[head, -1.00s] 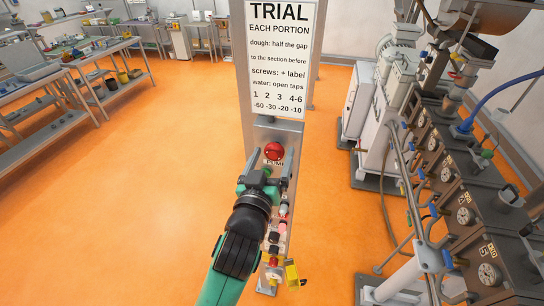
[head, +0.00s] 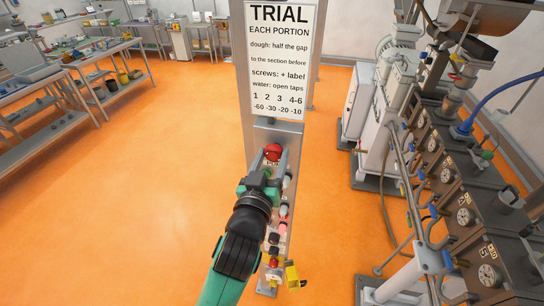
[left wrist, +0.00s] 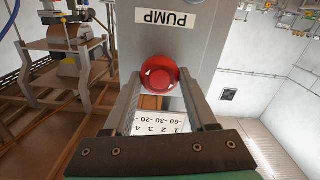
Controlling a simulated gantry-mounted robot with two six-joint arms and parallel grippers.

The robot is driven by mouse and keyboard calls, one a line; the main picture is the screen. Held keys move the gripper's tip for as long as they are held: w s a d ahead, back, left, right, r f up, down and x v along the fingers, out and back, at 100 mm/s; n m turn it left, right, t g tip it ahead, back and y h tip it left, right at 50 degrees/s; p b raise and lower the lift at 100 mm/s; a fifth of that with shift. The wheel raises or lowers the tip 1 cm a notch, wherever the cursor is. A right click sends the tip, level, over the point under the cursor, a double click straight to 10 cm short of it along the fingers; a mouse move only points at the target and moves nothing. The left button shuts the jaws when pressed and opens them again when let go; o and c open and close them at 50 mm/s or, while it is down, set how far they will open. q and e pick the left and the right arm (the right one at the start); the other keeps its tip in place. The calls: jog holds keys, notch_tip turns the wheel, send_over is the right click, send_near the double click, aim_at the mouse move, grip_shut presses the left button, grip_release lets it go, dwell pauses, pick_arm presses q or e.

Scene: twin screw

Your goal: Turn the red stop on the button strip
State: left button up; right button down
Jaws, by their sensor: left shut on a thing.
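The red stop (head: 273,151) is a round mushroom knob near the top of the grey button strip (head: 289,138), below the sign. In the left wrist view the red stop (left wrist: 160,74) sits between the two finger ends, under an upside-down PUMP label (left wrist: 167,20). My left gripper (head: 273,160) reaches up the strip from below and is shut on the red stop, one finger on each side. The gripper hides part of the strip under the knob. My right gripper is not in view.
Below the gripper the strip carries several smaller buttons (head: 284,211), a lower red knob (head: 273,264) and a yellow tag (head: 292,274). A TRIAL sign (head: 279,60) stands above. Machinery with gauges (head: 466,215) is at the right. The orange floor (head: 150,190) at left is clear.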

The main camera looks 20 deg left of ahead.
pick_arm(q)
jog(key=m+p, duration=0.2)
jog(key=m, duration=0.2)
jog(key=shift+r+m, duration=0.1)
jog(key=shift+m, duration=0.2)
jog(key=shift+d+m+p, duration=0.1)
jog(key=shift+m+p, duration=0.65)
jog(key=shift+m, duration=0.75)
jog(key=shift+f, duration=0.2)
jog(key=o, duration=1.4)
jog(key=shift+c, duration=0.2)
